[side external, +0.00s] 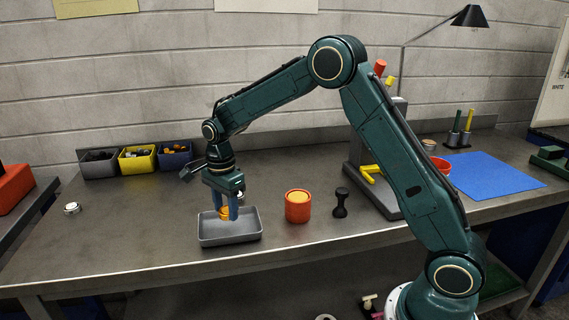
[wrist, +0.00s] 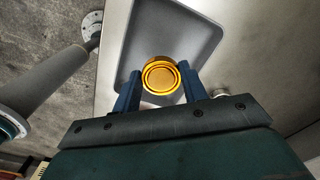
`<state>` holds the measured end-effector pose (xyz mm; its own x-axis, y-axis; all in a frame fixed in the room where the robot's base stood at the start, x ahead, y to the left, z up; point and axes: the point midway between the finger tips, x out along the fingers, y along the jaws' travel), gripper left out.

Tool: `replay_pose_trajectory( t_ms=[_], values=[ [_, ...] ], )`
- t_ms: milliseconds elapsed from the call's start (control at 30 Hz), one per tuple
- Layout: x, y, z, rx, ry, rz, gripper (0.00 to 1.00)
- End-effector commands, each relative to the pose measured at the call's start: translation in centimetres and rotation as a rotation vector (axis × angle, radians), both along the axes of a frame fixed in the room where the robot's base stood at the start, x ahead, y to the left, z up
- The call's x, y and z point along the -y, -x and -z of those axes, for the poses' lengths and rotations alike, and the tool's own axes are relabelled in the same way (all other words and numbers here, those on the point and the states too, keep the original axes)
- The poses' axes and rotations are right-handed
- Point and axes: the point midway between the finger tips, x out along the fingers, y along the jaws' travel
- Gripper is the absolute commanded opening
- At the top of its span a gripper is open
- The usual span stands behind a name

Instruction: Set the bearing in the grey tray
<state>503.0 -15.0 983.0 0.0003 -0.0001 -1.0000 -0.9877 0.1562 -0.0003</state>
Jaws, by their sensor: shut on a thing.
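The bearing (wrist: 160,77) is a gold, round piece with concentric rings. My gripper (wrist: 160,80) is shut on it, with one blue finger on each side. In the side view the bearing (side external: 224,213) shows between the fingers of my gripper (side external: 226,212), which points down over the grey tray (side external: 230,240). The tray is shallow and rectangular, and its inside (wrist: 150,30) shows behind the bearing in the wrist view. The bearing is at about the height of the tray's rim. I cannot tell whether it touches the tray floor.
An orange cup (side external: 298,212) with a yellow top and a black spool-shaped piece (side external: 341,204) stand right of the tray. Grey (side external: 100,168), yellow (side external: 137,163) and blue (side external: 176,160) bins line the back left. A small silver piece (side external: 72,209) lies far left. A blue mat (side external: 490,178) lies right.

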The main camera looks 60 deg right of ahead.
Motion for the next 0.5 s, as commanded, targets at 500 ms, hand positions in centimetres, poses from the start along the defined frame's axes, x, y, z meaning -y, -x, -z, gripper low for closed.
replay_pose_trajectory(
  t_ms=[500],
  values=[
    [0.0, 0.1, 3.5, -0.004, -0.001, 0.000, 0.05]
  ],
)
